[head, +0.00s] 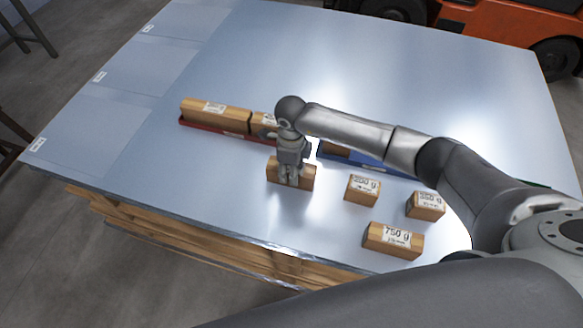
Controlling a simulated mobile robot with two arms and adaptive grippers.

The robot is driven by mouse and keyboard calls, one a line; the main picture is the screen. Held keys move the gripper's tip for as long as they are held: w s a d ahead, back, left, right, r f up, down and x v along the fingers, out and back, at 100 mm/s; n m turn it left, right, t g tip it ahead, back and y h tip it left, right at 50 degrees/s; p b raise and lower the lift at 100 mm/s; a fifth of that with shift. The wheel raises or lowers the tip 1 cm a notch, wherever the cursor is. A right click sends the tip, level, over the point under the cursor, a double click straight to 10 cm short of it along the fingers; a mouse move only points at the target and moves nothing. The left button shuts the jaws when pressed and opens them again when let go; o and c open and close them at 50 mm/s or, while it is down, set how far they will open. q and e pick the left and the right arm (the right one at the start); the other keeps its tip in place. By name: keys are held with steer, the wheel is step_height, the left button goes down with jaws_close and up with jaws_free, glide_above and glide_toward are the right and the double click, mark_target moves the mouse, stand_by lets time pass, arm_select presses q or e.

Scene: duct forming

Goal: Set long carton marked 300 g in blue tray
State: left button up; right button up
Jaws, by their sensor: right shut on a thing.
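My right gripper (290,181) points down and is shut on a brown carton (307,175) near the middle of the table. The gripper covers part of this carton, and I cannot read a mark on it. I cannot tell whether it touches the table. The blue tray (375,163) lies behind and to the right, partly hidden by my right arm. A piece of a brown carton (335,149) shows at the tray's left end. My left gripper is not in view.
A red tray (215,129) holds a long carton (216,115) and another carton (264,124). Three cartons stand at the front right: a small one (363,188), one at its right (425,205), and one marked 750 g (393,241). The table's left and back are clear.

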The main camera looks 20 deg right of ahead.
step_height(320, 180, up, 9)
steer(key=p, duration=0.6)
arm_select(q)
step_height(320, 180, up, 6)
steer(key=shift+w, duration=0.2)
